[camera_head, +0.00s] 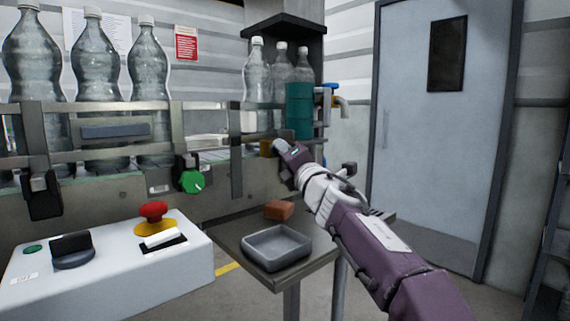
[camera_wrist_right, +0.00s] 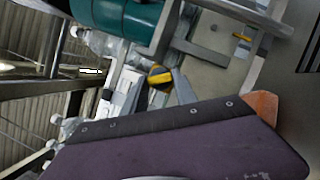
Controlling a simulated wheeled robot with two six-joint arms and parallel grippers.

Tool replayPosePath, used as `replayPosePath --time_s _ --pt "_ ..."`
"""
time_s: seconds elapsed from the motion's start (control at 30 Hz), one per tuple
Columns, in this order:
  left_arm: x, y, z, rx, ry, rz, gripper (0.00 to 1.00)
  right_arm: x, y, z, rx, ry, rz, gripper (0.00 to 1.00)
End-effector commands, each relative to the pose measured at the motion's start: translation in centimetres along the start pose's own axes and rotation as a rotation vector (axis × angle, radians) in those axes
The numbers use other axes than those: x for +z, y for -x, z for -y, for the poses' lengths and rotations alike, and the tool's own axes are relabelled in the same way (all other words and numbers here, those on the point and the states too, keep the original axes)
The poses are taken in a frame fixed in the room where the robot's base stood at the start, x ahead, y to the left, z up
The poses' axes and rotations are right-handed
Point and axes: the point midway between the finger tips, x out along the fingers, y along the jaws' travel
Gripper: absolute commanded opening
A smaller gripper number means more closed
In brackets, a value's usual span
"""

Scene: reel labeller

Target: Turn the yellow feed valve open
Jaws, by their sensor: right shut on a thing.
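The yellow feed valve (camera_head: 265,147) sits on the conveyor's front rail, just right of the middle in the head view. My right gripper (camera_head: 276,149) reaches it from the right and is shut on it. The gripper and wrist hide part of the valve in the head view. In the right wrist view the yellow valve (camera_wrist_right: 158,71) shows a dark band and lies between the grey fingers (camera_wrist_right: 164,88). How far the valve is turned cannot be told. My left gripper is in neither view.
A green knob (camera_head: 192,181) is on the rail to the left. A control box (camera_head: 110,262) with a red button (camera_head: 153,211) stands in front. A side table (camera_head: 228,228) holds a grey tray (camera_head: 275,247) and a brown block (camera_head: 279,210). A teal cylinder (camera_head: 299,108) stands behind my gripper.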

Motion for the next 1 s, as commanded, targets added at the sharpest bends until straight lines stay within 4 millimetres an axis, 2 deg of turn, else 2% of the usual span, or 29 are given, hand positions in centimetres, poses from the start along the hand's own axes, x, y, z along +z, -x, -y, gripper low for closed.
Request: replayPosePath --time_s 0.17,0.63,0.67,0.7,0.73,1.0 --pt "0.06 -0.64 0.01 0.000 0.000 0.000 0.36 -0.09 -0.01 0.19 0.014 0.035 -0.001 0.00" --pt "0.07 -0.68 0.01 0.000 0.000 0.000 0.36 -0.03 -0.03 0.11 0.018 0.048 -0.001 0.00" --pt "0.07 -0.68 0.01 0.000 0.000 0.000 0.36 -0.03 -0.03 0.11 0.018 0.048 -0.001 0.42" --pt "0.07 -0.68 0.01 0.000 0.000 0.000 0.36 -0.03 -0.03 0.10 0.018 0.048 -0.001 0.54" --pt "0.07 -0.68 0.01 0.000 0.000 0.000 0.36 -0.03 -0.03 0.11 0.018 0.047 -0.001 0.56" --pt "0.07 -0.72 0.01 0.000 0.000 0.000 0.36 -0.02 0.02 0.09 0.019 0.047 -0.001 0.56"
